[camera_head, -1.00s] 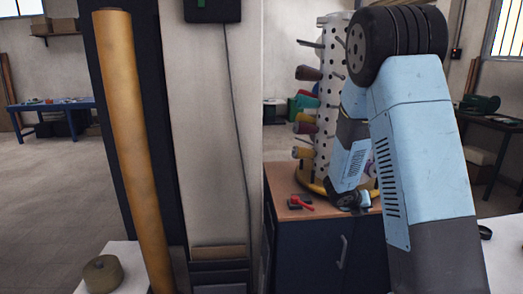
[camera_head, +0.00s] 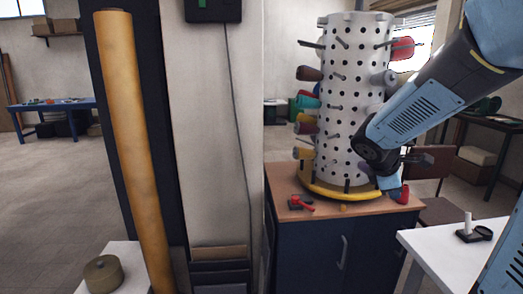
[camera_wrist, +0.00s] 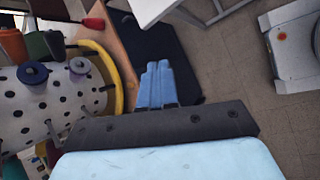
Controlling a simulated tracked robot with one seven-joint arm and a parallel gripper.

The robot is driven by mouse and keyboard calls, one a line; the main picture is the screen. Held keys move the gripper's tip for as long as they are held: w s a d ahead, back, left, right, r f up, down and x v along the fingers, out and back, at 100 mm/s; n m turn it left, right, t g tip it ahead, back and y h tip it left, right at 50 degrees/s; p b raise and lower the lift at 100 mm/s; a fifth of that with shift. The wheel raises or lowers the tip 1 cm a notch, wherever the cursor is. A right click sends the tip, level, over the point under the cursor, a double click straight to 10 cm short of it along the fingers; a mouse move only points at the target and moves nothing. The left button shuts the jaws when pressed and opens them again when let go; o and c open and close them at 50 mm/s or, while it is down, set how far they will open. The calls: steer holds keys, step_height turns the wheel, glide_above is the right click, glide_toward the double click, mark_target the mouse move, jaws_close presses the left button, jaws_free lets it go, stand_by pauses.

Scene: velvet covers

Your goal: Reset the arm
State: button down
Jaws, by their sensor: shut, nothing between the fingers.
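My gripper (camera_wrist: 158,68) shows in the wrist view as blue fingers pressed together, shut and empty. In that view it hangs beside the yellow rim at the foot of the white spool tower (camera_wrist: 60,110), over the dark cabinet front and floor. In the head view my blue arm reaches in from the upper right, and its lower end is in front of the right side of the spool tower (camera_head: 345,120).
The tower stands on a wood-topped dark cabinet (camera_head: 300,225) with a red-handled tool (camera_head: 301,203) on it. A white table (camera_head: 440,245) is at right. A tan roll (camera_head: 135,150) leans at left. A brown chair (camera_head: 432,185) stands behind the arm.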

steer(key=s+a+r+m+t+y, duration=0.1)
steer(key=s+a+r+m+y, duration=0.2)
steer(key=s+m, duration=0.4)
steer(key=s+a+r+m+y, duration=0.3)
steer(key=s+a+r+m, duration=0.2)
steer(key=s, duration=0.5)
steer(key=a+m, duration=0.2)
steer(key=a, duration=0.1)
steer(key=shift+s+a+t, duration=0.2)
steer(key=shift+s+t, duration=0.15)
steer(key=shift+t, duration=0.05)
